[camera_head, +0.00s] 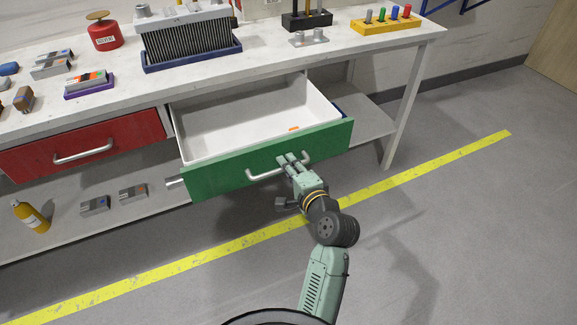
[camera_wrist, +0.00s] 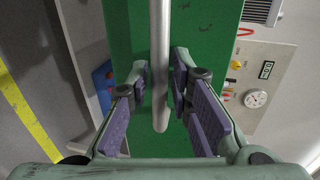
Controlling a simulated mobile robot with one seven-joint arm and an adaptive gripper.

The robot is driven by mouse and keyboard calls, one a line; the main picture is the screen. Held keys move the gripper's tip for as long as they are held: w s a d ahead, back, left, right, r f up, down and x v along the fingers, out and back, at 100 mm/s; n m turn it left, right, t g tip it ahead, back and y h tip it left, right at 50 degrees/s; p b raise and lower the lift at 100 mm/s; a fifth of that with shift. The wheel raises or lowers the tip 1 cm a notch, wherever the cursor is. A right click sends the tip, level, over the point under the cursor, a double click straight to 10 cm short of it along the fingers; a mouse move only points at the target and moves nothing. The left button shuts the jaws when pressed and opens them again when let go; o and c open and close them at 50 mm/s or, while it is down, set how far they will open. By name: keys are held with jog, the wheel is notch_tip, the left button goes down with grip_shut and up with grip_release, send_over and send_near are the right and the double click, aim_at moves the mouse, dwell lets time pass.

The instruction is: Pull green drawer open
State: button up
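The green drawer (camera_head: 230,172) stands pulled out from under the workbench, its white inside showing. Its silver bar handle (camera_head: 262,174) runs across the front; in the wrist view the handle (camera_wrist: 160,60) runs down the middle. My gripper (camera_head: 291,160) is at the right part of the handle. In the wrist view my gripper's two fingers (camera_wrist: 160,83) stand on either side of the bar, apart, with green showing between the bar and the right finger. The fingers look open around the handle and not clamped on it.
A closed red drawer (camera_head: 90,143) is to the left. The workbench top (camera_head: 250,75) carries a finned block (camera_head: 185,40), a red can (camera_head: 103,33) and a yellow peg rack (camera_head: 388,22). A lower shelf holds a yellow bottle (camera_head: 30,217). The floor in front is clear.

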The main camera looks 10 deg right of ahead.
jog(key=shift+s, duration=0.1)
jog(key=v, duration=0.7)
jog(key=shift+s+d, duration=0.1)
jog(key=shift+s, duration=0.05)
dwell(0.4)
